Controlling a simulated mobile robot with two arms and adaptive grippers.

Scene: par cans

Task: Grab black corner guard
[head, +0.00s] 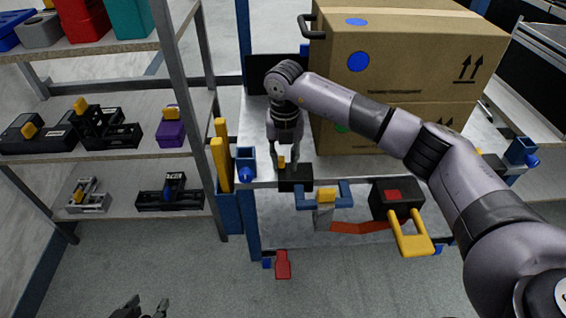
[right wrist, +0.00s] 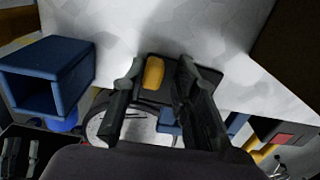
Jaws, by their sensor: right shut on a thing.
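The black corner guard (head: 296,184) is a small dark block at the front edge of the grey cart shelf, below the cardboard boxes. It has a yellow tab on it. My right gripper (head: 283,164) points down and is shut on it. In the right wrist view the guard (right wrist: 170,74) shows between the two fingers of my right gripper (right wrist: 165,125), with its yellow tab facing the camera. The fingers hide part of it. My left gripper (head: 141,308) is empty, with fingers apart, low at the bottom edge of the head view.
Large cardboard boxes (head: 400,70) stand just behind and right of my right gripper. A blue square post socket (head: 246,166) is close on its left. A black box with a yellow handle (head: 398,198) is to the right. A shelf rack (head: 90,147) with parts stands left.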

